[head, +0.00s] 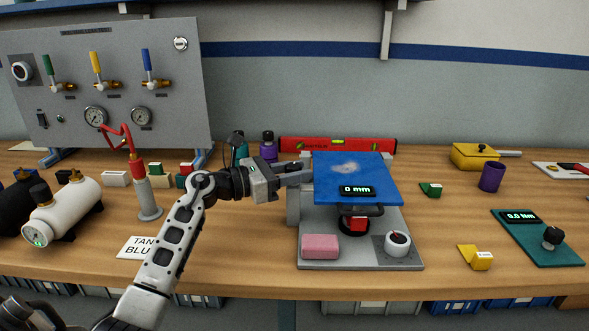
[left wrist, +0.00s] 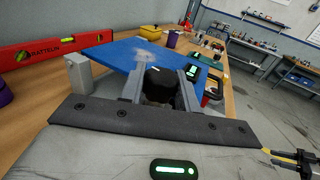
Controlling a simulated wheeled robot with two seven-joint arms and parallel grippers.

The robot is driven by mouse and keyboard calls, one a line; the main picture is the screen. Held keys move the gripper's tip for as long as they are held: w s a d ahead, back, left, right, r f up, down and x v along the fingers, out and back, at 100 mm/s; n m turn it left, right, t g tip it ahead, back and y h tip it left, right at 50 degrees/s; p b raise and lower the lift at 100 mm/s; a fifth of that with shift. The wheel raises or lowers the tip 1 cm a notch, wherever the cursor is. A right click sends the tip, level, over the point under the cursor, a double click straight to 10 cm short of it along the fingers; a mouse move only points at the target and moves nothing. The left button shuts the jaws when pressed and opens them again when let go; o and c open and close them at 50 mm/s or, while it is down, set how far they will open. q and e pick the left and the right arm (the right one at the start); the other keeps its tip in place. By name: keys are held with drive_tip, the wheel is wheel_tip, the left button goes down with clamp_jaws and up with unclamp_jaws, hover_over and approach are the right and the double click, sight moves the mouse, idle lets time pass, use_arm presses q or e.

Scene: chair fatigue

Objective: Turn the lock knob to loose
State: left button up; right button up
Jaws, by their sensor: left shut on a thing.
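The chair test rig has a grey base plate (head: 345,258) and a blue seat panel (head: 350,190) with a pale scuffed patch and a display reading "0 mm". My left gripper (head: 297,173) is at the panel's left edge. In the left wrist view, a round black knob (left wrist: 161,84) sits between the two fingers of my left gripper (left wrist: 160,90), which is shut on it. The knob is hidden in the head view by the gripper and panel. Any loose or tight marking on it cannot be read.
A white dial (head: 398,243) and a pink block (head: 320,246) sit on the base's front. A red spirit level (head: 338,146) lies behind the panel. A gauge board (head: 105,85) and white tank (head: 68,211) stand left. Bench space right of the rig is partly clear.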

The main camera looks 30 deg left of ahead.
use_arm(q)
drive_tip(key=shift+r+n+t+y+p, duration=0.1)
drive_tip(key=shift+n+t+y+p, duration=0.4)
drive_tip(key=shift+n+y+p, duration=0.35)
drive_tip(key=shift+y, duration=0.45)
drive_tip(key=o, duration=1)
use_arm(e)
drive_tip(key=shift+s+d+r, duration=0.2)
drive_tip(key=shift+r, duration=0.05)
use_arm(q)
drive_tip(key=shift+s+a, duration=0.1)
use_arm(e)
drive_tip(key=shift+w, duration=0.1)
